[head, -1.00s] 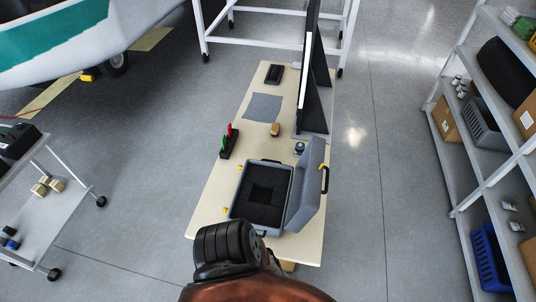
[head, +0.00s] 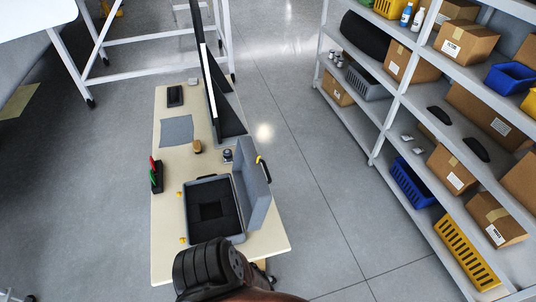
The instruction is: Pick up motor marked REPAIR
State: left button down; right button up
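No motor with a readable REPAIR mark shows in the head view. On the workbench (head: 168,250) an open grey case (head: 214,182) with black foam and an empty-looking square recess lies near the front end. A small dark and silver item (head: 227,155) stands behind the case; I cannot tell what it is. Small silvery cylinders (head: 338,60) sit on the shelf rack at the right, too small to identify. Neither of my grippers is in view.
The shelf rack (head: 389,131) at the right holds cardboard boxes (head: 467,41), blue bins (head: 411,184) and a yellow crate (head: 466,250). A tall dark panel (head: 222,95) stands on the bench. Grey floor between bench and rack is clear.

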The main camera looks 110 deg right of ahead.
aim_at(228, 155)
jog(key=z, duration=2.2)
